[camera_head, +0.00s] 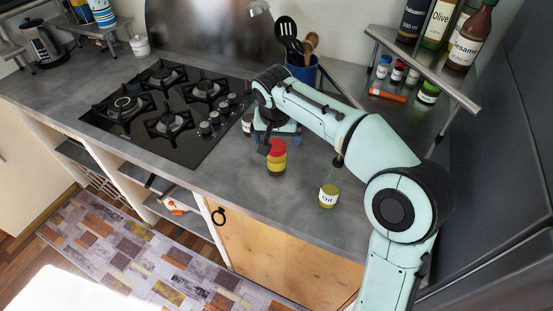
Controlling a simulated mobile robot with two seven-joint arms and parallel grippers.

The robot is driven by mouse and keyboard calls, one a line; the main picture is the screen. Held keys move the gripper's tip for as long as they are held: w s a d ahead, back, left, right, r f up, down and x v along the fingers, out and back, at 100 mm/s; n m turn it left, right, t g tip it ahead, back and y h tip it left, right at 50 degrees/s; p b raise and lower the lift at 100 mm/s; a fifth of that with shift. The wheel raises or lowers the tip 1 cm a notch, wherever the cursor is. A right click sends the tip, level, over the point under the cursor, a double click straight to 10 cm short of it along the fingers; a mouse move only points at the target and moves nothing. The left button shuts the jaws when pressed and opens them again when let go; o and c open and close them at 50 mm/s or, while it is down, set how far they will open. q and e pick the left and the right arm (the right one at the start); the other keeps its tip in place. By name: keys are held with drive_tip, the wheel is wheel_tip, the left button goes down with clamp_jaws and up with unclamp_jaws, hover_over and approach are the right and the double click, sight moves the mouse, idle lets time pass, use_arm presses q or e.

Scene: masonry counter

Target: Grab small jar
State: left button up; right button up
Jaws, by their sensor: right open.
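A small jar with a red lid (277,147) and a yellowish body stands upright on the grey counter. It is to the right of the hob. My right gripper (276,139) is above and around the top of this jar, with blue fingertips apart on either side. I cannot tell whether the fingers touch it. Another small dark jar (246,124) stands just left of the gripper, partly hidden by it. My left gripper is not in view.
A glass oil bottle (328,195) stands near the counter's front edge, close to my forearm. A black gas hob (168,108) lies to the left. A blue utensil holder (302,72) stands behind my arm. A raised shelf (420,65) with bottles is at the right.

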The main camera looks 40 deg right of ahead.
sight(276, 146)
drive_tip(key=x, duration=0.8)
drive_tip(key=shift+w+f, duration=0.2)
drive_tip(key=shift+w, duration=0.15)
drive_tip(key=c, duration=1.4)
drive_tip(key=shift+r, duration=0.1)
